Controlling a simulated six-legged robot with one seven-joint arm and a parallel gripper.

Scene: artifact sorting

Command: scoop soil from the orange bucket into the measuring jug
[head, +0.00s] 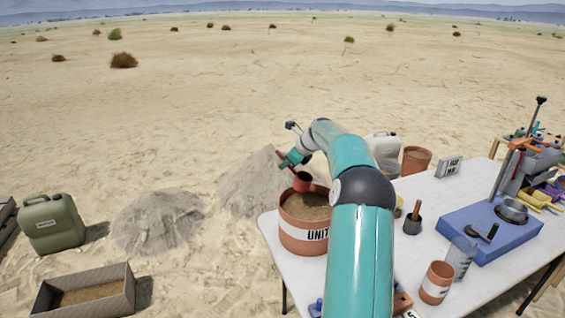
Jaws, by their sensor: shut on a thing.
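The orange bucket (301,240) stands at the left end of the white table, marked "UNIT" and holding brown soil (312,205). My gripper (290,161) is above the bucket's far rim, shut on a red scoop (302,183). The scoop's cup hangs over or just at the far side of the bucket; I cannot tell whether it touches the soil or holds any. A clear measuring jug (461,256) stands on the table at the right, by the blue tray's near edge; its contents are not clear. My arm crosses between bucket and jug.
A small orange pot (437,282) stands beside the jug. A dark cup with a handle (412,225) stands mid-table. The blue tray (473,223) bears a dark device. A white jerrycan (383,147) and another orange bucket (416,158) are behind the table.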

